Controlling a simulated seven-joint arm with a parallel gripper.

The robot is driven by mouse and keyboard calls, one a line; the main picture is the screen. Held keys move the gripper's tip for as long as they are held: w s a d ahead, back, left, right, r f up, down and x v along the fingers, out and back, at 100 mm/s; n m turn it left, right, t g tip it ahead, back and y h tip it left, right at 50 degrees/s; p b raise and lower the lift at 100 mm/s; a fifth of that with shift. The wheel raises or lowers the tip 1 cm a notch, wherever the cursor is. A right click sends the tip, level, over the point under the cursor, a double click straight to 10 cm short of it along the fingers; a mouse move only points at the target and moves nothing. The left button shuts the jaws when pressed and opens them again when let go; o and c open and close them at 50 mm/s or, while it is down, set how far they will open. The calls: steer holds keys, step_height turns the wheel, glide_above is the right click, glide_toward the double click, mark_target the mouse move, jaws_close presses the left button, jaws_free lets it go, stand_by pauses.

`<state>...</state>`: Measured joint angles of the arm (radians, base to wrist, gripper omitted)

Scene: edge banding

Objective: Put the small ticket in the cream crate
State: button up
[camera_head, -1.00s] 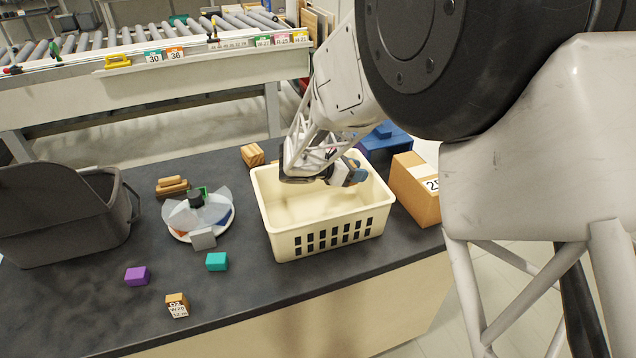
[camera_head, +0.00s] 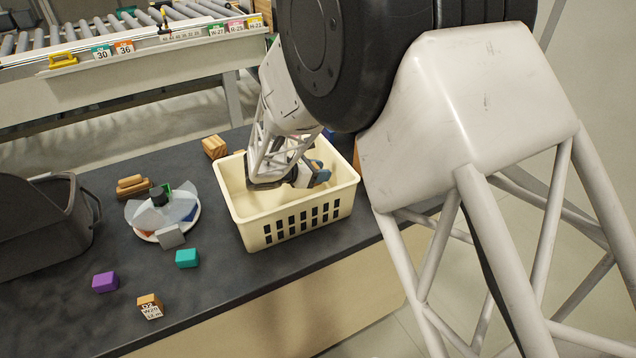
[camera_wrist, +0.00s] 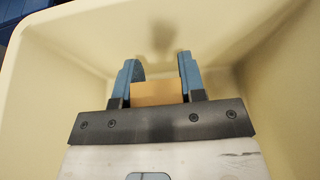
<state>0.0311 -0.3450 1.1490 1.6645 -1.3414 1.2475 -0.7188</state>
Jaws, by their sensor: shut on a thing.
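The cream crate (camera_head: 292,226) stands on the dark table, with slots in its front wall. My gripper (camera_head: 319,175) is inside the crate's opening, towards its right rear, pointing down. In the wrist view my gripper (camera_wrist: 158,64) has blue fingers with a flat tan-orange piece between them, which I take to be the small ticket (camera_wrist: 157,93). The fingers are shut on it near their bases. The crate's pale inner walls and floor surround the fingers, with a soft shadow on the floor ahead. The ticket is not clear in the head view.
A round divided tray (camera_head: 160,235), a teal block (camera_head: 187,258), a purple block (camera_head: 105,282) and a labelled wooden block (camera_head: 150,306) lie left of the crate. A grey bin (camera_head: 40,225) is farther left. A wooden block (camera_head: 214,147) is behind the crate.

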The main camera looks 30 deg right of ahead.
steer(key=shift+f, duration=0.3)
steer(key=shift+f, duration=2.05)
steer(key=shift+f, duration=0.15)
steer(key=o, duration=0.9)
